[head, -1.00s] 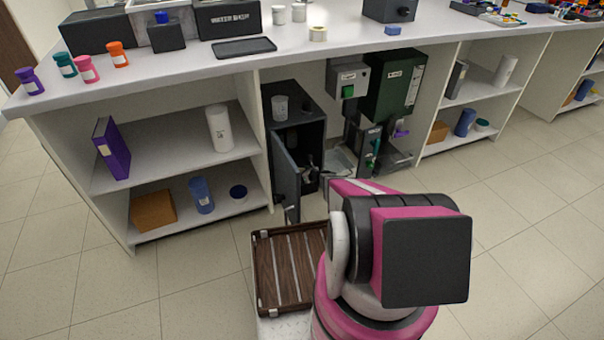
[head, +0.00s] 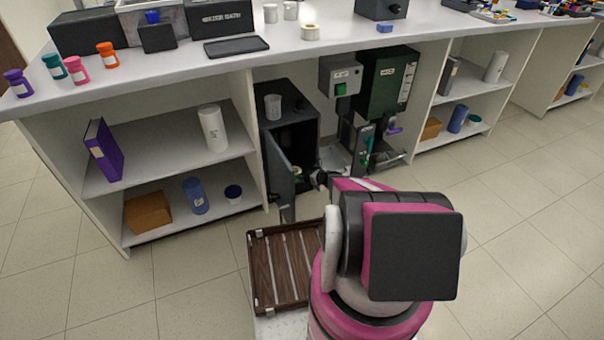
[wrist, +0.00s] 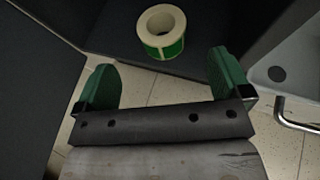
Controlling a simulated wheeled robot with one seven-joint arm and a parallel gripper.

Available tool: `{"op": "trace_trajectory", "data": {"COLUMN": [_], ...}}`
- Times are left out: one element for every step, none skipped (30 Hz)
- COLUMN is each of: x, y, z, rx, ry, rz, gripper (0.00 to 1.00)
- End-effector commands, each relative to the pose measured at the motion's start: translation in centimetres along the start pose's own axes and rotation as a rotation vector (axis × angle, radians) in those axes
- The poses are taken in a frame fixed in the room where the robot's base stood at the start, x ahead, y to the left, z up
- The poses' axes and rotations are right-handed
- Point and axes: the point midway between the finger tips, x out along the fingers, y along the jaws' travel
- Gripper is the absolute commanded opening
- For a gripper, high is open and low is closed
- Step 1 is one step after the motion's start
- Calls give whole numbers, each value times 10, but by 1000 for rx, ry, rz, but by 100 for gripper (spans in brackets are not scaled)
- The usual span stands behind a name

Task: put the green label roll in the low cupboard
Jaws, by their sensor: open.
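The green label roll (wrist: 161,34), a pale ring with a green side, lies flat on the dark floor of the low cupboard (wrist: 120,42) in the wrist view. The dark cupboard (head: 302,97) stands under the bench in the head view, its door (head: 279,175) swung open. The roll shows there only as a small pale and green spot (head: 298,170) just inside the opening. My gripper (wrist: 161,83) is open and empty, its two green fingertips spread just in front of the roll and apart from it. In the head view my arm partly hides the gripper.
A white cup (head: 273,107) stands on the cupboard's top. A grey unit with a green button (head: 341,88) and a dark green box (head: 388,80) are to its right. A slatted brown tray (head: 282,268) is beside my arm. Tiled floor is clear at left.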

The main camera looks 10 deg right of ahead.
Motion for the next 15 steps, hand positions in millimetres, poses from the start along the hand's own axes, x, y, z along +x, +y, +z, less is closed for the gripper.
{"op": "trace_trajectory", "data": {"x": [-9, -12, -16, -18, -20, -22, -22, -23, -24, -24, -24, -24, -24, -24, -24], "y": [0, 0, 0, 0, 0, 0, 0, 0, 0, 0, 0, 0, 0, 0, 0], "z": [1, 0, 0, 0, 0, 0, 0, 0, 0, 0, 0, 0, 0, 0, 0], "rx": [0, 0, 0, 0, 0, 0, 0, 0, 0, 0, 0, 0, 0, 0, 0], "ry": [1, 1, 1, 1, 0, 0, 0, 0, 0, 0, 0, 0, 0, 0, 0], "rz": [-2, -2, -1, -1, -1, 0, 0, 0, 0, 0, 0, 0, 0, 0, 0], "gripper": [96, 96, 96, 96, 96, 96, 96, 96, 96, 96, 96, 96, 96, 96, 96]}}
